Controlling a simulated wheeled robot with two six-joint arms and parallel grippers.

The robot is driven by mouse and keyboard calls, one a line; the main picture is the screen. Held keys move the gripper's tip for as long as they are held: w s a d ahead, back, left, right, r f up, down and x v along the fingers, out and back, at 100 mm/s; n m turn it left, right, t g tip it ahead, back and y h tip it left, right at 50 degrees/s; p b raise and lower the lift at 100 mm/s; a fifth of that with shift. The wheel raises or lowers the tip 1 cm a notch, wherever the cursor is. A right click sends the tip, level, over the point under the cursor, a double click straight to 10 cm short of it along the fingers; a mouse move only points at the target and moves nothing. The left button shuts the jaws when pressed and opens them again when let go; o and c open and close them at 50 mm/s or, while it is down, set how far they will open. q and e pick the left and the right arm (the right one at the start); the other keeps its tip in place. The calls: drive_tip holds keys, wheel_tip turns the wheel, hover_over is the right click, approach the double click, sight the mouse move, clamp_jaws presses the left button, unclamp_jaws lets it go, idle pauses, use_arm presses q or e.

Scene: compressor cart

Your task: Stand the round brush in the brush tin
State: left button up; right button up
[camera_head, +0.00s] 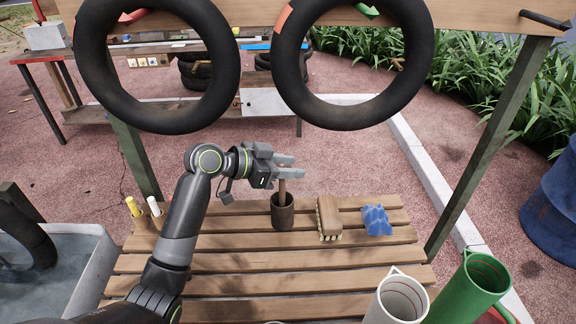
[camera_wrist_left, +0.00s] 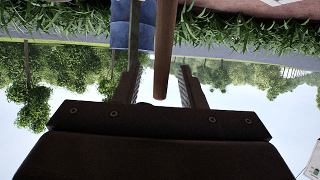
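The round brush's wooden handle (camera_head: 282,189) stands about upright in the dark brown brush tin (camera_head: 282,213) on the slatted bench. Its lower end is hidden inside the tin. My left gripper (camera_head: 287,167) is at the upper part of the handle, above the tin. In the left wrist view the handle (camera_wrist_left: 165,50) shows between the two fingers (camera_wrist_left: 162,85), with a gap on either side, so the gripper looks open. My right gripper is in neither view.
A block brush (camera_head: 329,217) and a blue object (camera_head: 376,220) lie right of the tin on the slatted bench (camera_head: 270,283). White (camera_head: 398,301) and green (camera_head: 468,288) jugs stand at front right. Two black tyres or tubes (camera_head: 158,118) (camera_head: 352,117) hang above the bench.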

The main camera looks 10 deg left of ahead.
use_arm(q)
drive_tip(key=shift+a, duration=0.1)
drive_tip(key=b+v, duration=0.1)
drive_tip(key=v, duration=1.6)
drive_tip(key=shift+s+a+r, duration=0.1)
drive_tip(key=shift+s, duration=0.05)
idle(0.8)
